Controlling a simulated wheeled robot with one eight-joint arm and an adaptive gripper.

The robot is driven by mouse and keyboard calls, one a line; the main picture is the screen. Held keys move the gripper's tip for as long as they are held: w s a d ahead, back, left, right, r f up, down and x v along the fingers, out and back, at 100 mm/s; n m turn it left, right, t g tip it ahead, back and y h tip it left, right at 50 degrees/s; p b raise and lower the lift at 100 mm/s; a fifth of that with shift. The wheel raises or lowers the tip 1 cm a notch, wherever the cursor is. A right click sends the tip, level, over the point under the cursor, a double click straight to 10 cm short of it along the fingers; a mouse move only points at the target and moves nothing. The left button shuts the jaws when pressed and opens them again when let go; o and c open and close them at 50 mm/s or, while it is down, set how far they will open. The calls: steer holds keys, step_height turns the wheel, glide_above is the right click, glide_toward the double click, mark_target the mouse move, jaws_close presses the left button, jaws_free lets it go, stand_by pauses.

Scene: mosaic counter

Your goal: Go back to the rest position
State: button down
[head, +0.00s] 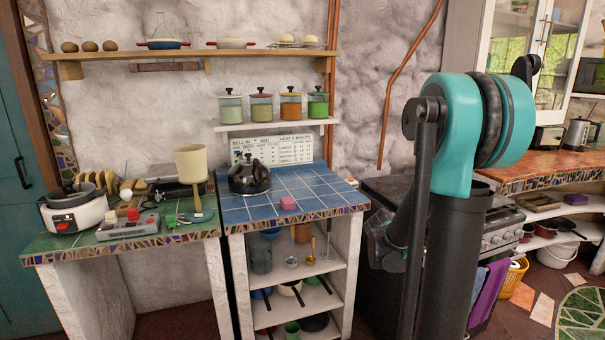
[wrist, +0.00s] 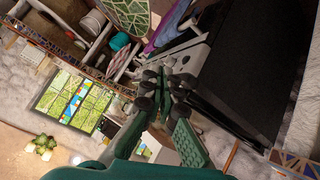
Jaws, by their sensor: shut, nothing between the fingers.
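My gripper (wrist: 165,88) shows in the middle of the wrist view, with its dark-and-green fingers together and nothing visible between them. In the head view, my teal and black arm stands at the right of centre. Part of my gripper (head: 385,248) shows low behind the dark arm link, beside the black stove, and the link hides much of it. It is clear of the blue tiled counter (head: 309,192).
A pink block (head: 288,203) and a dark kettle (head: 249,177) stand on the blue counter. A white cooker (head: 75,211) and a lamp (head: 192,163) stand on the green counter at left. The black stove (head: 393,190) is close behind my arm.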

steer(key=s+a+f+n+y, duration=0.3)
steer(key=s+a+n+y, duration=0.1)
steer(key=s+a, duration=0.5)
steer(key=s+a+f+n+y, duration=0.3)
steer(key=s+a+n+y, duration=0.1)
steer(key=s+a, duration=0.5)
steer(key=shift+s+a+f+y, duration=0.25)
steer(key=shift+a+f+y, duration=0.1)
steer(key=shift+a+y, duration=0.45)
